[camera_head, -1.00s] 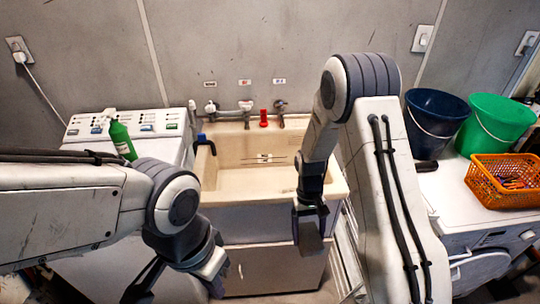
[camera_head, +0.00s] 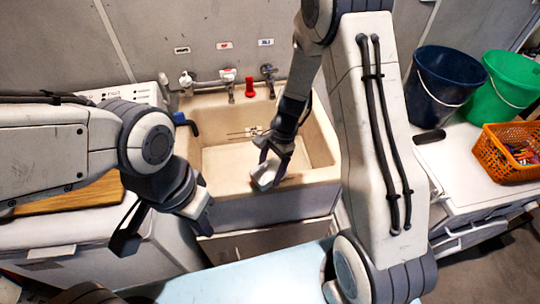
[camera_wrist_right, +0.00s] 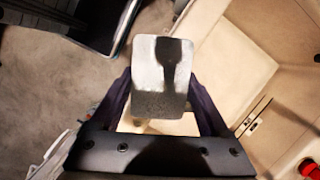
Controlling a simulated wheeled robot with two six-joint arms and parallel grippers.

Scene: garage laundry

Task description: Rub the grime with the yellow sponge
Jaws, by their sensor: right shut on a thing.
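My right gripper (camera_head: 270,165) is shut on a pale grey-white block (camera_head: 264,180), at the front part of the beige sink (camera_head: 225,160). In the right wrist view the block (camera_wrist_right: 162,75) sits between the fingers of this gripper (camera_wrist_right: 165,100), with a dark shadow across it. It looks grey, not yellow; I cannot tell if it is the sponge. No other sponge shows. I cannot tell whether the block touches the sink. I cannot make out clear grime; the arm hides part of the basin. My left gripper (camera_head: 160,235) is open and empty, left of the sink front.
Taps (camera_head: 228,85) and a red item (camera_head: 250,87) stand at the sink's back. A blue-topped dark item (camera_head: 183,120) is on its left rim. At right are a dark blue bucket (camera_head: 440,85), a green bucket (camera_head: 510,85) and an orange basket (camera_head: 508,150). A wooden board (camera_head: 70,197) lies left.

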